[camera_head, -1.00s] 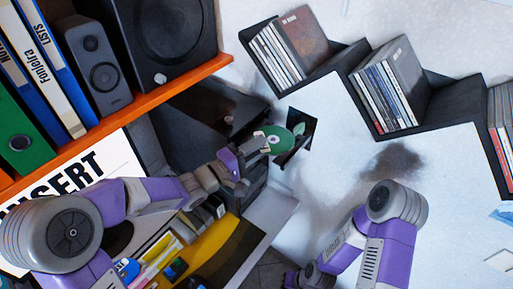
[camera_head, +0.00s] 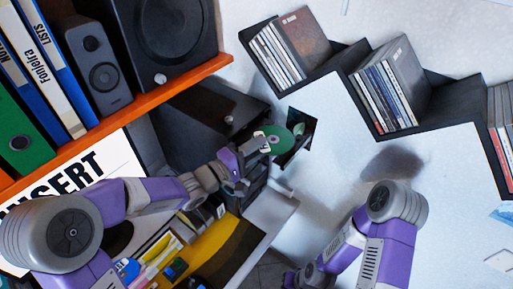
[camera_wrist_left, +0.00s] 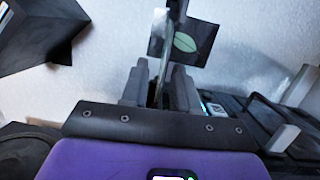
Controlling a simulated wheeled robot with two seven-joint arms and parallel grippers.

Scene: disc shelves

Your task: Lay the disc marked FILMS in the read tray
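A green disc (camera_head: 276,138) is held up and tilted at the end of my left arm, left of the dark square on the wall. My left gripper (camera_head: 262,146) is shut on its edge. In the left wrist view the disc (camera_wrist_left: 160,75) shows nearly edge-on between the two fingers. The marking on the disc is too small to read. I cannot make out the read tray for certain; a dark boxy unit (camera_head: 258,186) stands below the gripper, partly hidden by my arm. My right gripper (camera_head: 292,279) is low at the bottom edge, and its fingers are unclear.
A dark square with a green leaf shape (camera_head: 303,125) is close behind the disc. Black stepped shelves (camera_head: 340,62) with rows of cases are on the wall. An orange shelf (camera_head: 130,105) carries binders and speakers. A yellow tray (camera_head: 207,248) with small items lies below my left arm.

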